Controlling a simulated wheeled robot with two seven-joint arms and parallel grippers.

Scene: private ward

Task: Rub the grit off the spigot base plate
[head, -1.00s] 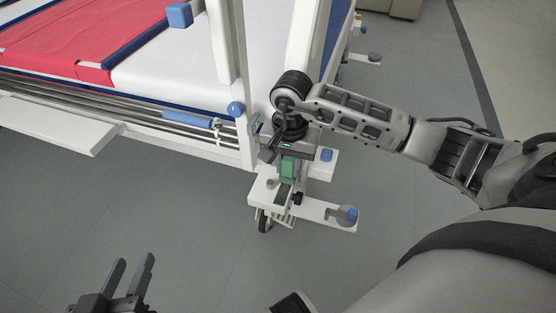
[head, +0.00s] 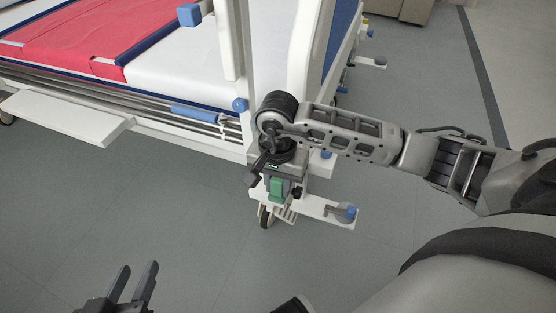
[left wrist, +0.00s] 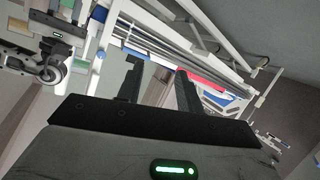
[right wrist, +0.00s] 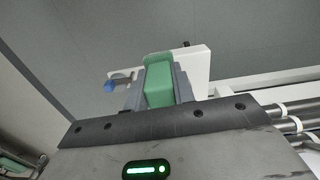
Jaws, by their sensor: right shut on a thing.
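My right gripper (head: 277,179) is shut on a green block (head: 277,188), pointing down over the white plate (head: 318,207) at the bed's corner. In the right wrist view the green block (right wrist: 158,82) sits between the fingers, with the white plate (right wrist: 200,62) behind it. I cannot tell whether the block touches the plate. The block and gripper hide part of the plate, and no grit can be made out. My left gripper (head: 133,284) is open and empty, low and away from the bed; its spread fingers also show in the left wrist view (left wrist: 158,85).
The bed (head: 170,75) with a red and white cover fills the upper left. A blue knob (head: 346,211) stands on the plate's outer arm, and a castor (head: 264,217) is below. Side rails and a white side panel (head: 65,117) flank the bed. The grey floor in front is clear.

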